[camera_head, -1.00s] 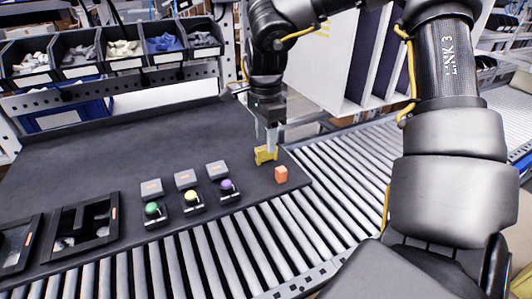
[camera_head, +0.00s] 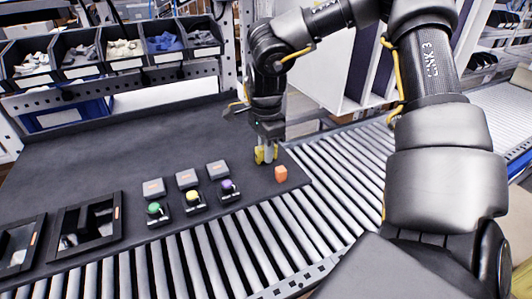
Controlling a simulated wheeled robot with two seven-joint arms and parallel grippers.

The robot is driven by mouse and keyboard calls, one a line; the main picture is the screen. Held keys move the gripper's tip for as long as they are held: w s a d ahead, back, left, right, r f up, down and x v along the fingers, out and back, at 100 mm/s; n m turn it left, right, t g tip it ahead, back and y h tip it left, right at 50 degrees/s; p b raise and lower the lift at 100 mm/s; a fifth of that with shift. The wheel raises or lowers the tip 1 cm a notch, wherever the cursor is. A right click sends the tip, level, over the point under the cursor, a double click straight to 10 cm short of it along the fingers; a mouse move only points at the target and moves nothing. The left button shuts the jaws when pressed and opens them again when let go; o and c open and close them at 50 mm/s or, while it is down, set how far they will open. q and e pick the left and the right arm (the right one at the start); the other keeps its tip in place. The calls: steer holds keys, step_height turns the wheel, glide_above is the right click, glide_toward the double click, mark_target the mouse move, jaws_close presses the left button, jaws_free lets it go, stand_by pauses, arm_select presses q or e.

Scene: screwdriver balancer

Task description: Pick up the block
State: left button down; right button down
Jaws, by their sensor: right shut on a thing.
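An orange block (camera_head: 281,174) sits on the dark table mat near its right corner. A yellow block (camera_head: 259,155) is at my right gripper (camera_head: 266,158), just behind and left of the orange block. The right gripper points down and is shut on the yellow block, and its fingers hide part of it. I cannot tell whether the yellow block still touches the mat. My left gripper does not show.
Several small devices with green (camera_head: 153,208), yellow (camera_head: 193,196) and purple (camera_head: 227,186) knobs stand left of the blocks. Black trays (camera_head: 118,212) lie at the left. A roller conveyor (camera_head: 345,160) borders the table (camera_head: 110,150). Bins (camera_head: 80,62) line the back.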

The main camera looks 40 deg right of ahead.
steer(key=shift+r, duration=0.1)
step_height(320, 180, up, 28)
steer(key=p, duration=0.7)
